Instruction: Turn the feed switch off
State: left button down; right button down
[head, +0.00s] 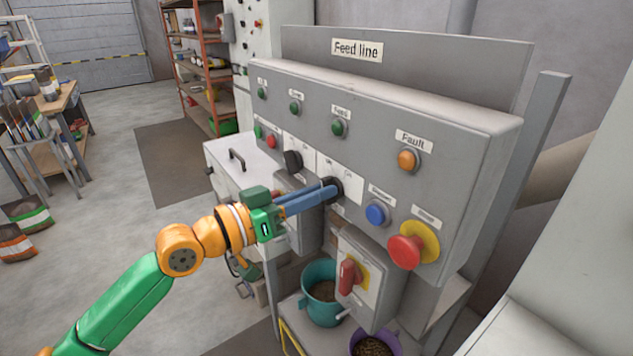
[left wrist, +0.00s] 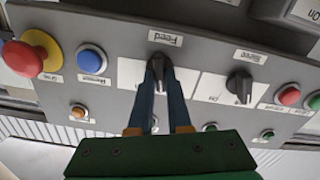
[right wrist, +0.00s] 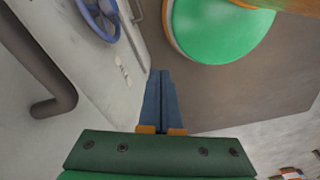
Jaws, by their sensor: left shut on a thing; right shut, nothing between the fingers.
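The feed switch is a black rotary knob (left wrist: 157,61) on a white plate, beside a label reading "Feed" in the left wrist view. In the head view the knob (head: 337,186) is partly hidden by the fingers, in the middle of the grey Feed line panel (head: 460,150). My left gripper (head: 327,192) reaches it from the left; its blue fingers are shut on the knob. The fingers hide part of the plate, so I cannot read which position the knob is in. My right gripper (right wrist: 161,76) shows only in the right wrist view, shut and empty, away from the panel.
A second black knob (head: 293,161) is left of the feed switch. A blue button (head: 377,213) and red mushroom button (head: 405,251) are to its right. Below hangs a box with a red handle (head: 348,277), near a teal bucket (head: 321,274). Indicator lamps line the panel above.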

pick_arm(q)
jog(key=shift+r+n+p, duration=0.15)
jog(key=shift+n+p, duration=0.5)
jog(key=shift+n, duration=0.85)
jog(key=c, duration=0.9)
grip_release()
jog(key=shift+o, duration=0.2)
jog(key=b+v, duration=0.3)
jog(key=v, duration=0.4)
jog(key=shift+w, duration=0.1)
